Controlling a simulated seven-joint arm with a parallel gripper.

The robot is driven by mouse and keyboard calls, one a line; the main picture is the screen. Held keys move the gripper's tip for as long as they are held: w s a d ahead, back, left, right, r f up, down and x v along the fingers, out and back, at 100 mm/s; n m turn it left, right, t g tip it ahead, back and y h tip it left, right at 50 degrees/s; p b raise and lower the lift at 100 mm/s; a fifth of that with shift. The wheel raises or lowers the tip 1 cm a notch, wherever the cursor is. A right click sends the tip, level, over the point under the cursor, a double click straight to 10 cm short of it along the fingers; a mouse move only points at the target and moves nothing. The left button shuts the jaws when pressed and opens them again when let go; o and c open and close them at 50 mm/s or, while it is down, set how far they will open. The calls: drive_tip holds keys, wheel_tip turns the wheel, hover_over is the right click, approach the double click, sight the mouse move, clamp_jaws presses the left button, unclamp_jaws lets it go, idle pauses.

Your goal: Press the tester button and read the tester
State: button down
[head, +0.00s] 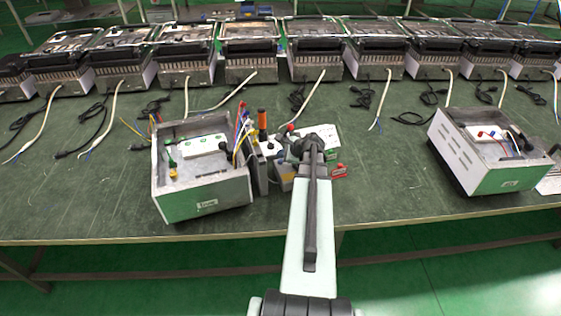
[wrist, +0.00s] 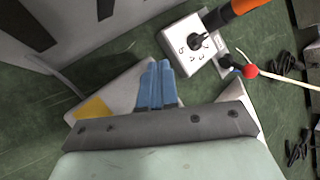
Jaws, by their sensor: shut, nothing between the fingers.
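In the wrist view, my gripper (wrist: 158,66) has its two blue fingers shut together with nothing between them. Just beyond and right of the fingertips is a white block (wrist: 181,40) with dark markings and a black knob or post, apart from the fingers. An orange-and-black handle (wrist: 235,11) rises by it. A grey-white wedge-shaped body (wrist: 122,92) with a yellow patch lies beside and partly under the fingers. I cannot tell which of these is the tester; no display or button is readable. In the head view my arm hides part of this cluster.
An open metal housing (head: 203,198) with wires stands left of the cluster; another housing (head: 490,170) is at the right. Several heater units (head: 315,45) line the back with loose cables.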

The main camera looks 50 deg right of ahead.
drive_tip(key=shift+f, duration=0.15)
drive_tip(key=shift+f, duration=0.3)
drive_tip(key=shift+f, duration=0.45)
idle(0.9)
drive_tip(key=shift+r, duration=0.15)
idle(0.3)
drive_tip(key=shift+r, duration=0.75)
drive_tip(key=shift+r, duration=2.5)
